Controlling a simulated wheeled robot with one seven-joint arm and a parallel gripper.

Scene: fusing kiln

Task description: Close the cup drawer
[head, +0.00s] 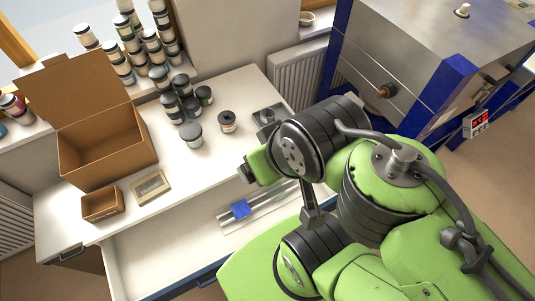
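A drawer (150,252) with a white inside stands pulled out from the front of the white worktop. Its dark blue front edge (192,286) shows at the bottom of the head view, partly covered by my green arm. Pale, shiny strips and a blue block (240,209) lie in its right part; no cups show in the visible part. The frame does not confirm that this is the cup drawer. My arm reaches over the right side of the drawer and worktop. My gripper's fingers are not visible.
An open cardboard box (105,150), a small brown box (101,204) and a framed tile (152,187) stand on the worktop. Several jars (191,134) stand behind. A kiln (430,60) with blue edges is at upper right. A dark handle (72,253) is left of the drawer.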

